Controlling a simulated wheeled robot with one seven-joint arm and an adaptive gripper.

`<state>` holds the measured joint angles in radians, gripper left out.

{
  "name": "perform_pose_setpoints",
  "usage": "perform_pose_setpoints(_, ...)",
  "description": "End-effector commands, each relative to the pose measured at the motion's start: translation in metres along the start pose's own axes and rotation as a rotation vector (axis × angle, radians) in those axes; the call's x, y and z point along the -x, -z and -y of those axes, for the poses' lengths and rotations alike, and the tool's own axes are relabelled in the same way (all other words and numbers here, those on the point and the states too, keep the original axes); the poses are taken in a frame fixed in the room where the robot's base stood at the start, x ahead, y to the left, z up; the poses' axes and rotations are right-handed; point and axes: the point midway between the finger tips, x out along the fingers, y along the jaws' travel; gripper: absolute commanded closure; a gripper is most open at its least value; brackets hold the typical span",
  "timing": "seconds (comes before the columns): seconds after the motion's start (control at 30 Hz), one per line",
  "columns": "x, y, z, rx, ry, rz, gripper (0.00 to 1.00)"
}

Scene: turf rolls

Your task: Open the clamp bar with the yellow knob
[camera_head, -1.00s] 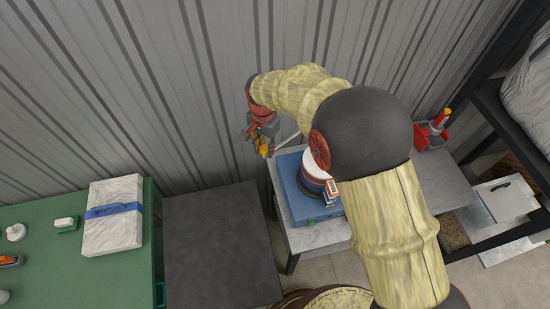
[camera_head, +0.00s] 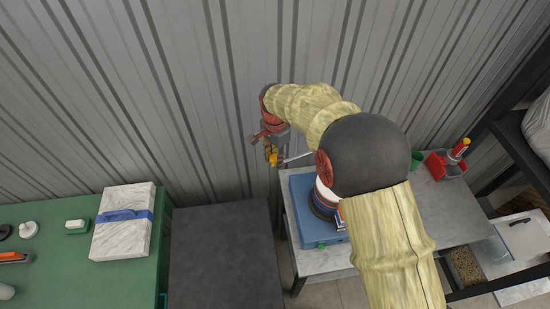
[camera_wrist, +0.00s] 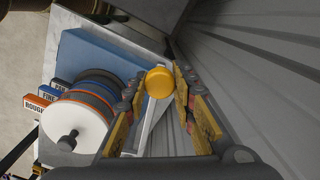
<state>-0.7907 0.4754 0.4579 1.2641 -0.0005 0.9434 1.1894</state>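The round yellow knob (camera_head: 273,158) is at the left end of a thin grey clamp bar (camera_head: 297,157), at the left of a blue box (camera_head: 302,225) on a grey table. In the wrist view the knob (camera_wrist: 159,82) sits between the two yellow-padded fingertips of my gripper (camera_wrist: 160,80). The fingers appear to touch it on both sides. My gripper (camera_head: 270,148) is by the wall side of the box, with my arm reaching over the box. The bar's far end is hidden behind my arm in the head view.
A stack of wheels with a white disc (camera_wrist: 75,128) and several labelled blocks (camera_wrist: 45,95) are by the box. The ribbed wall (camera_wrist: 255,70) is close beside my gripper. A red holder (camera_head: 447,165) and green cup (camera_head: 416,160) stand right. A dark table (camera_head: 225,255) is bare.

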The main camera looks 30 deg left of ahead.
Motion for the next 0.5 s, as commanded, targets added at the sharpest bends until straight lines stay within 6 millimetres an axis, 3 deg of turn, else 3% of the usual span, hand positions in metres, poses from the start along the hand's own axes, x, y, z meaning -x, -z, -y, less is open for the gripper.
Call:
perform_pose_setpoints(0.27, 0.0000, -0.0001, -0.0002, 0.000, 0.000, 0.000, 0.57)
perform_pose_setpoints(0.5, 0.0000, -0.0002, -0.0003, 0.000, 0.000, 0.001, 0.57)
